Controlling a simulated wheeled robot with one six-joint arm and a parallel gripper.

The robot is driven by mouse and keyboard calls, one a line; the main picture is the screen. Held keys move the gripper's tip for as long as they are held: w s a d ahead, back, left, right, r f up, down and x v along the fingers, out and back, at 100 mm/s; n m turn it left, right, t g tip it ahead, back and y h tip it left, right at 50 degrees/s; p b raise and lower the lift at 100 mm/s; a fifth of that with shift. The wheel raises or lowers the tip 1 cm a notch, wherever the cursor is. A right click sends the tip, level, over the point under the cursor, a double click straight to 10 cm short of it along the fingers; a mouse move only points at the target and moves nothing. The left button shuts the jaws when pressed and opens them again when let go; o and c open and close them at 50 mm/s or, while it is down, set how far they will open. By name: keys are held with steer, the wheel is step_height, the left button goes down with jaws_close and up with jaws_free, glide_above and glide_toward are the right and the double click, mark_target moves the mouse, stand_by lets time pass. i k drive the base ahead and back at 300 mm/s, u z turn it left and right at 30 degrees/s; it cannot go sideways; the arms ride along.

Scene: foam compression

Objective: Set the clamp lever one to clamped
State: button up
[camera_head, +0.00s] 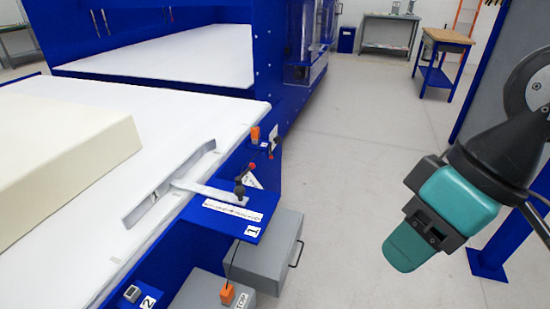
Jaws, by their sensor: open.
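Clamp lever one is a light metal arm (215,192) with a black knob (239,191), on a blue bracket (205,222) with a label marked 1 (251,231). It joins a curved metal bar (165,190) lying on the white table top (165,115). The bar stands apart from the cream foam block (70,155), with a white strip between. A printed label strip (232,210) lies beside the lever; its words are too small to read surely. My gripper (425,222), with teal fingers, is open and empty at the right, over the floor, well apart from the lever.
A grey box (270,250) with a handle stands under the bracket. An orange button (227,294) is on a grey box below. Small red and black knobs (262,160) sit behind the lever. A label marked 2 (147,302) is at the bottom. The floor (345,180) between is clear.

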mark_target(238, 181)
steer(key=z, duration=0.05)
steer(key=i, duration=0.7)
steer(key=u, duration=0.8)
steer(key=i, duration=0.65)
steer(key=u, duration=0.1)
